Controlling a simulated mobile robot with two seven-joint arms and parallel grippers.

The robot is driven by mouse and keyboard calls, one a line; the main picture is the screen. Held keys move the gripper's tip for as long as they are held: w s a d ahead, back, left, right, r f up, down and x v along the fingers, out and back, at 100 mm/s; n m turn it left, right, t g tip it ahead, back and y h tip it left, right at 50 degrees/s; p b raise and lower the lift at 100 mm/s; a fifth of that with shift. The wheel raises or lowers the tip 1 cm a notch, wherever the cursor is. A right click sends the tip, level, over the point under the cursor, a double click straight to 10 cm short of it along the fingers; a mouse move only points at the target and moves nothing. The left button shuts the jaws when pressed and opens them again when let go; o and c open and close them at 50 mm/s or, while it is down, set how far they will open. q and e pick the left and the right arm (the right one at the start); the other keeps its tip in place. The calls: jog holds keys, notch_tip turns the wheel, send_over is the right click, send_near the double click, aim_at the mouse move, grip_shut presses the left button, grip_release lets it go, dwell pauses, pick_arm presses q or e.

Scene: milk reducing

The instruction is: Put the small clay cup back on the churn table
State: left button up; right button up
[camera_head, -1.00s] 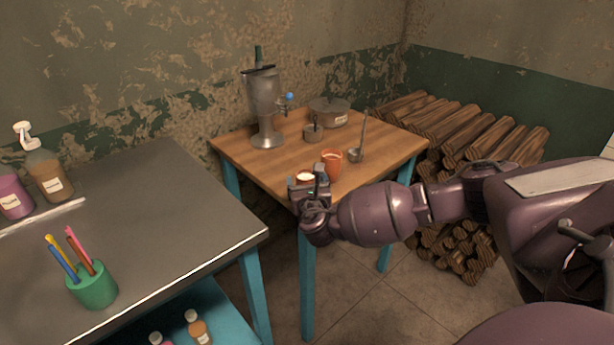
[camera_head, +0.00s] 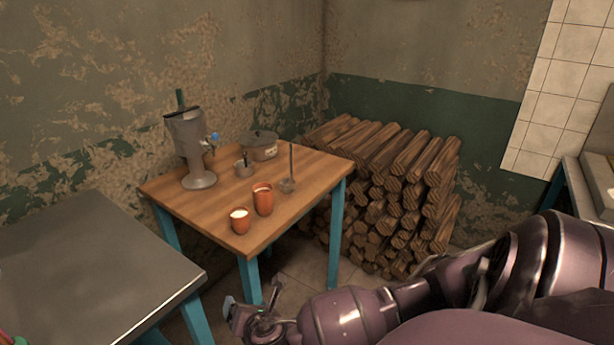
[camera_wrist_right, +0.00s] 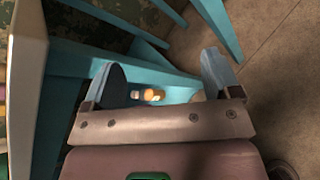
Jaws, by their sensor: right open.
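The small clay cup (camera_head: 240,220) stands upright near the front corner of the wooden churn table (camera_head: 190,210), with white contents at its top. A taller clay cup (camera_head: 263,200) stands just behind it to the right. My right gripper (camera_head: 243,315) is below and in front of the table, apart from both cups. In the right wrist view my right gripper (camera_wrist_right: 163,80) is open, with nothing between its fingers. My left gripper is not in view.
A metal churn (camera_head: 190,150), a small pot (camera_head: 244,168), a lidded pot (camera_head: 262,145) and a ladle (camera_head: 289,180) are on the churn table. A metal-topped table (camera_head: 90,270) stands at left. Stacked firewood (camera_head: 390,190) lies behind right.

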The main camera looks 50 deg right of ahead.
jog(key=s+a+f+m+g+y, duration=0.1)
jog(key=s+a+f+m+y, duration=0.1)
jog(key=s+a+f+m, duration=0.3)
jog(key=s+a+f+m+g+y, duration=0.1)
jog(key=s+a+m+g+y, duration=0.15)
jog(key=s+m, duration=0.45)
jog(key=s+d+r+m+t, duration=0.1)
jog(key=s+d+m, duration=0.3)
jog(key=s+m, duration=0.5)
jog(key=m+t, duration=0.1)
jog(key=m, duration=0.2)
jog(key=shift+s+d+r, duration=0.2)
jog(key=shift+s+d, duration=0.1)
jog(key=shift+s, duration=0.05)
